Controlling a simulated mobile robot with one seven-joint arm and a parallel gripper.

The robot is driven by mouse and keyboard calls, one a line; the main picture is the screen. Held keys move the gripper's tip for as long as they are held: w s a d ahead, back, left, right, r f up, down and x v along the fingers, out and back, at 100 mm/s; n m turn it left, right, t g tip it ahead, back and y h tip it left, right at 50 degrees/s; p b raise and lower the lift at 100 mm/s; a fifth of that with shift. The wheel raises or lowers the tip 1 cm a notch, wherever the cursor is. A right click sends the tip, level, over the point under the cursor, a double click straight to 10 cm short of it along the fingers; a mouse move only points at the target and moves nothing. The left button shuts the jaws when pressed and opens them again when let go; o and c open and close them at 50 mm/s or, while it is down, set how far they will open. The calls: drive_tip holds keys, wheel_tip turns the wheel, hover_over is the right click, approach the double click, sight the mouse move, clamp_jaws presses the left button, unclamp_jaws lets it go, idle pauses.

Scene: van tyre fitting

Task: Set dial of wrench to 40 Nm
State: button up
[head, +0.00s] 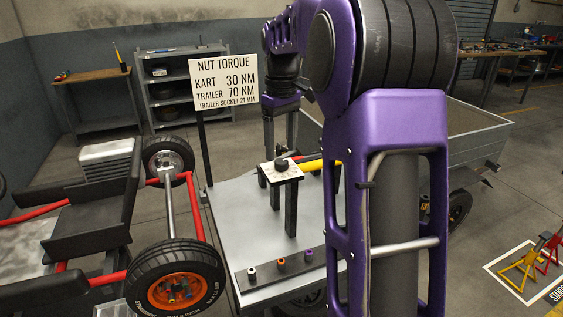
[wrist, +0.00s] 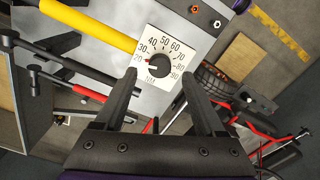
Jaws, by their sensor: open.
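In the head view my arm partly hides the cart.
A black strip (head: 262,278) with several sockets lies at the cart's front. A torque sign (head: 223,85) reads kart 30, trailer 70 Nm. A kart wheel (head: 174,287) stands left of the cart. Black and red-handled bars (wrist: 60,82) lie left of the dial in the wrist view.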

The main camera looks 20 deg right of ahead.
sight(281, 161)
drive_tip(key=shift+f, duration=1.65)
clamp_jaws()
